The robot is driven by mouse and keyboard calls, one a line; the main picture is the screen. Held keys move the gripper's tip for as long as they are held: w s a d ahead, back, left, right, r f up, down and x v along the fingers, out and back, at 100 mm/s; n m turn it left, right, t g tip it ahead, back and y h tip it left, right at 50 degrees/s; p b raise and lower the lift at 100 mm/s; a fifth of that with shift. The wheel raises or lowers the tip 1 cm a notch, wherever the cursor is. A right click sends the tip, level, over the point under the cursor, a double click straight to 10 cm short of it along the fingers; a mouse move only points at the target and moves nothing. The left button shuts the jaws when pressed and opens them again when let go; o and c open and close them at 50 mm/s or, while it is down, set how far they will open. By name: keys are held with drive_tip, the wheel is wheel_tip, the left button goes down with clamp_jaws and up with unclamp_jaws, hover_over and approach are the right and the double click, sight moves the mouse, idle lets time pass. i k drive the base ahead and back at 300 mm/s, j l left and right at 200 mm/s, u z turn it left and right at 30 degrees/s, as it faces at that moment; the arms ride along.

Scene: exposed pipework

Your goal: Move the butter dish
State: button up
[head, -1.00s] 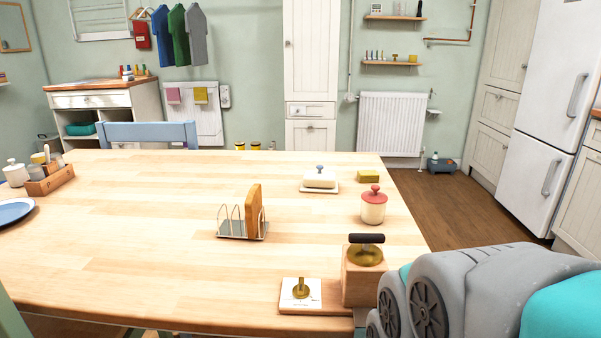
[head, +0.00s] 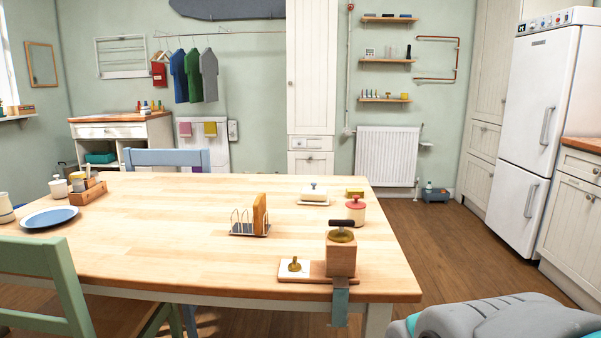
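The butter dish (head: 314,197) stands on the wooden table (head: 170,232), toward its far right part. It has a pale lid with a small blue knob and sits on a white base. The lid appears to be on. My gripper is not in view; only a grey and teal part of my own body shows at the bottom right.
A wooden grinder (head: 341,254) stands at the near right edge. The floor right of the table (head: 440,240) is clear.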

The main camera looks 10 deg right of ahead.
sight(313, 195)
drive_tip(key=u, duration=2.05)
drive_tip(key=k+l, duration=0.1)
drive_tip(key=l, duration=0.4)
drive_tip(key=k+l, duration=0.15)
drive_tip(key=l, duration=0.35)
drive_tip(key=k+l, duration=0.1)
drive_tip(key=l, duration=0.4)
drive_tip(key=k+l, duration=0.15)
drive_tip(key=l, duration=0.35)
drive_tip(key=k+l, duration=0.1)
drive_tip(key=l, duration=0.4)
drive_tip(key=k+l, duration=0.15)
drive_tip(key=l, duration=0.35)
drive_tip(key=k+l, duration=0.1)
drive_tip(key=l, duration=0.4)
drive_tip(key=k+l, duration=0.15)
drive_tip(key=l, duration=0.3)
